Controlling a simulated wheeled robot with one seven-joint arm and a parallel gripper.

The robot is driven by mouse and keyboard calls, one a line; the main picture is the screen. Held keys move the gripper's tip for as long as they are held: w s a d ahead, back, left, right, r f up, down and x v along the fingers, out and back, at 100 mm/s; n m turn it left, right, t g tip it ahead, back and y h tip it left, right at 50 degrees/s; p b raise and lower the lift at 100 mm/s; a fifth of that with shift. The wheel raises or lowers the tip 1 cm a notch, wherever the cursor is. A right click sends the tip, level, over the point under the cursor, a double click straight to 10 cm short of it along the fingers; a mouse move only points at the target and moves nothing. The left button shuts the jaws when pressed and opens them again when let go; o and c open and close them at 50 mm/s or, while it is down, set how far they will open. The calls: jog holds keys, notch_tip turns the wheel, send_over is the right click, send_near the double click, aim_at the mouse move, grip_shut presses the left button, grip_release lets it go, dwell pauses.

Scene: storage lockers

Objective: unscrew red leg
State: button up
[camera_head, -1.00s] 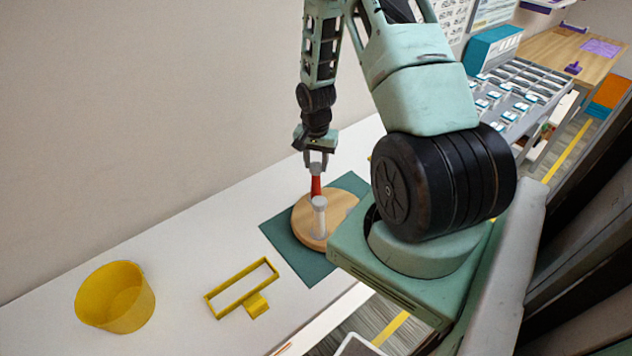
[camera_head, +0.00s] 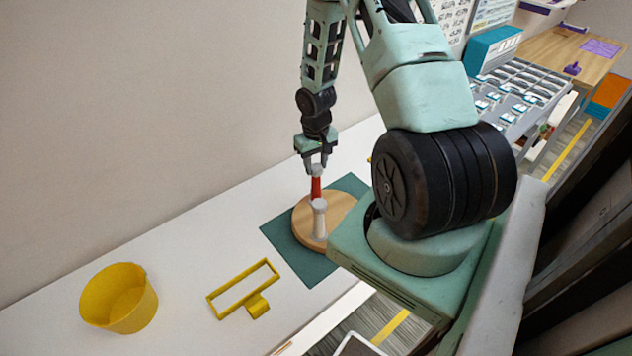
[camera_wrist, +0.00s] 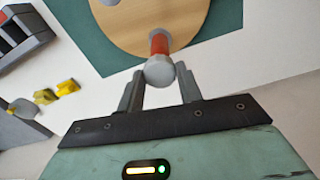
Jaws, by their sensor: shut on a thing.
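The red leg (camera_head: 316,187) stands upright on a round wooden disc (camera_head: 343,203), with a light grey cap at its top. My gripper (camera_head: 316,167) comes down from above and is shut on the capped top end of the leg. In the wrist view the grey cap (camera_wrist: 160,72) sits between the two fingers (camera_wrist: 161,82), with the red shaft (camera_wrist: 160,43) beyond it. A white leg (camera_head: 319,222) stands on the disc in front of the red one. The thread at the red leg's base is not visible.
The disc lies on a dark green mat (camera_head: 288,243) on a white table (camera_head: 210,255). A yellow rectangular frame (camera_head: 228,305) and a yellow bucket (camera_head: 119,298) stand to the left. A wall runs behind.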

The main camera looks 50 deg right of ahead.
jog(key=shift+n, duration=0.3)
jog(key=n+p, duration=0.1)
jog(key=n, duration=0.2)
jog(key=shift+r, duration=0.15)
jog(key=shift+n+p, duration=0.35)
jog(key=shift+n, duration=1.15)
jog(key=n+p, duration=0.1)
jog(key=n, duration=0.3)
jog(key=shift+r+p, duration=0.1)
jog(key=shift+p, duration=0.25)
jog(key=shift+n, duration=1)
jog(key=shift+p, duration=0.35)
